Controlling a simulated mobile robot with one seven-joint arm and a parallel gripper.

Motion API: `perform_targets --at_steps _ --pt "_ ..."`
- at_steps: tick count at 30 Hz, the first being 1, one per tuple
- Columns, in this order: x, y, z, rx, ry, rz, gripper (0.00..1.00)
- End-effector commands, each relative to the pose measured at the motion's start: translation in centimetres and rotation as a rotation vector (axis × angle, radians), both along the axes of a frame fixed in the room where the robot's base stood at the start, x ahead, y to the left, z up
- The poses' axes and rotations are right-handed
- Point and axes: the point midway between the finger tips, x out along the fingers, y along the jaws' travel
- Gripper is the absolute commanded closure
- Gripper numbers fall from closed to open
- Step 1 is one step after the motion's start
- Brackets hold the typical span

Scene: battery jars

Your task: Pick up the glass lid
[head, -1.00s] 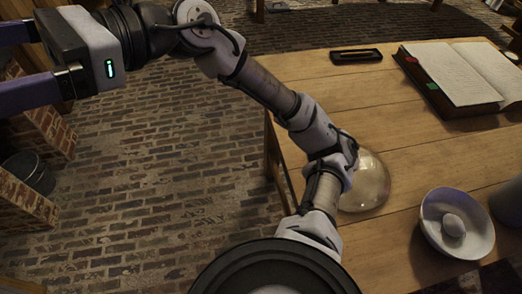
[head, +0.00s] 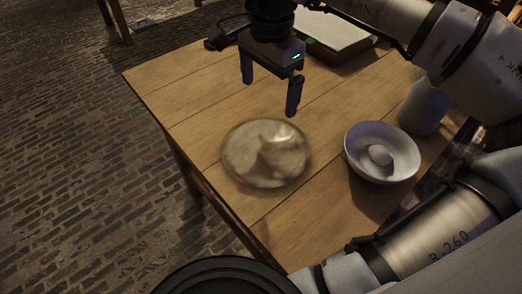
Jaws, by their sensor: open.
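The glass lid (head: 252,165) is a clear, round, shallow dome with a raised middle. It lies on the wooden table (head: 185,100) near the table's left front edge. My gripper (head: 270,95) is open and empty, with its two dark fingers pointing down. It is above the table, behind the lid in the picture and apart from it. Nothing hides the lid.
A white bowl (head: 362,165) with a pale rounded thing (head: 380,155) in it stands right of the lid. A pale jug (head: 424,108) is behind the bowl. The table's left part is clear.

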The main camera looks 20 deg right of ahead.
Motion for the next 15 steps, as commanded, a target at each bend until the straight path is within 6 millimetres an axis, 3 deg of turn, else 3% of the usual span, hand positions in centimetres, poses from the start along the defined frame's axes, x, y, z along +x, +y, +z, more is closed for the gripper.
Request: perform_targets --at_steps 10,15 --pt "-0.3 -0.4 -6.1 -0.009 0.008 -0.005 0.0" --pt "-0.2 -0.3 -8.1 -0.008 0.005 -0.004 0.0"
